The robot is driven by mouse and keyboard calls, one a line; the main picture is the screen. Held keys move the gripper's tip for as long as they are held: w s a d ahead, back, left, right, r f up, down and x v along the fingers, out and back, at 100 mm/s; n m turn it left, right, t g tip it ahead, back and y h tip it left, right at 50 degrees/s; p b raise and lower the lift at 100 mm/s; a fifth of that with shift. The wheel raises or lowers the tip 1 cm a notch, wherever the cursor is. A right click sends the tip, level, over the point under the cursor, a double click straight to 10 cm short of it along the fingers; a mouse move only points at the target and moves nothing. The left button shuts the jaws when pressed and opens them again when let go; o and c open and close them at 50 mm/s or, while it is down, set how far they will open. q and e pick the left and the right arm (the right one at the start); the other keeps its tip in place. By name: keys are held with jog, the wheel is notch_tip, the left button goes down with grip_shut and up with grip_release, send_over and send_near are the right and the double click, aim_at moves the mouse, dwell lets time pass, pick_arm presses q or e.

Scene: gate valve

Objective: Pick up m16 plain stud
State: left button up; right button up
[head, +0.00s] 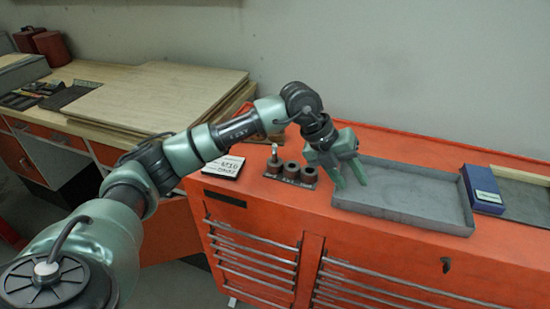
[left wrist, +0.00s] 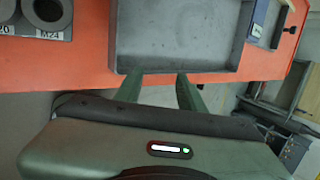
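A small pale stud (head: 275,151) stands upright in the leftmost holder of a dark rack (head: 291,180) on the red cabinet top. The rack's other two round holders look empty. My left gripper (head: 350,182) points down over the left part of a grey tray, to the right of the rack. Its two green fingers are apart with nothing between them. In the left wrist view the open fingers (left wrist: 157,75) lie at the tray's near edge, and part of the rack (left wrist: 40,20) shows, marked M24. The stud is outside that view. My right gripper is not in view.
The grey tray (head: 452,222) is empty. A white card (head: 223,167) marked M16 lies left of the rack. A blue box (head: 482,189) stands right of the tray. Wooden boards (head: 150,95) lie on the bench at left.

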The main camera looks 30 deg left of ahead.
pick_arm(q)
jog(key=w+a+r+n+y, duration=0.15)
jog(key=a+y, duration=0.25)
jog(key=a, duration=0.5)
notch_tip(320, 180, up, 3)
jog(key=n+y, duration=0.3)
jog(key=y, duration=0.1)
send_over(274, 146)
jog(key=s+d, duration=0.1)
jog(key=shift+g, duration=0.4)
jog(key=p+x, duration=0.3)
jog(key=x, duration=0.3)
jog(key=shift+s+p, duration=0.1)
jog(key=shift+p, duration=0.2)
jog(key=shift+f, duration=0.55)
grip_shut()
